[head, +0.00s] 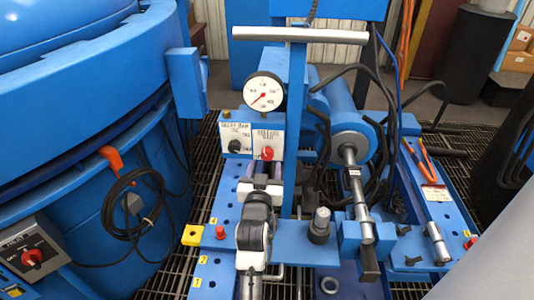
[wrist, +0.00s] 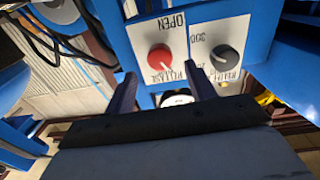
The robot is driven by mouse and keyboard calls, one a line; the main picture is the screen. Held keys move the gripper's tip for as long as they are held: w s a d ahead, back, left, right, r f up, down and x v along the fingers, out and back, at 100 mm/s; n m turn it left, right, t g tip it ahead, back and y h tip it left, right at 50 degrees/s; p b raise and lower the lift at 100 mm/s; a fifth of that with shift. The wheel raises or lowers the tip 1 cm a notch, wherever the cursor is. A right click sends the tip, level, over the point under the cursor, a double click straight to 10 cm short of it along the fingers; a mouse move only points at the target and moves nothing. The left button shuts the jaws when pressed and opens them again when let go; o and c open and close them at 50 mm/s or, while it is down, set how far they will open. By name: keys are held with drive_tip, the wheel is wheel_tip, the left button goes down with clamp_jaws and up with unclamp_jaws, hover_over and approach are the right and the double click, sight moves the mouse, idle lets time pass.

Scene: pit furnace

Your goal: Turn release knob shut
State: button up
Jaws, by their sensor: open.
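The red release knob (head: 267,153) is on a white plate labelled OPEN and RELEASE, on the front of the blue pump unit under the gauge. In the wrist view the release knob (wrist: 160,57) appears upside down, left of the black relief knob (wrist: 226,59). The black relief knob (head: 235,147) is to its left in the head view. My gripper (head: 262,169) is in front of the plate, just below the red knob in the head view. In the wrist view my gripper (wrist: 160,70) has its fingers apart with nothing between them. Contact with the knob cannot be told.
A pressure gauge (head: 264,92) is above the plates. A silver T-bar (head: 300,35) and blue post stand close on the right of my arm. A black fitting (head: 320,225) stands further right. The large blue furnace (head: 85,90) fills the left.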

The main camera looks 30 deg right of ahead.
sight(267, 156)
drive_tip(key=x, duration=0.6)
drive_tip(key=shift+p, duration=0.3)
drive_tip(key=shift+c, duration=0.3)
drive_tip(key=c, duration=0.9)
drive_tip(key=shift+a+m, duration=0.1)
drive_tip(key=shift+m, duration=1.1)
drive_tip(key=m, duration=0.3)
drive_tip(key=shift+s, duration=0.1)
drive_tip(key=o, duration=1)
drive_tip(key=shift+c, duration=0.2)
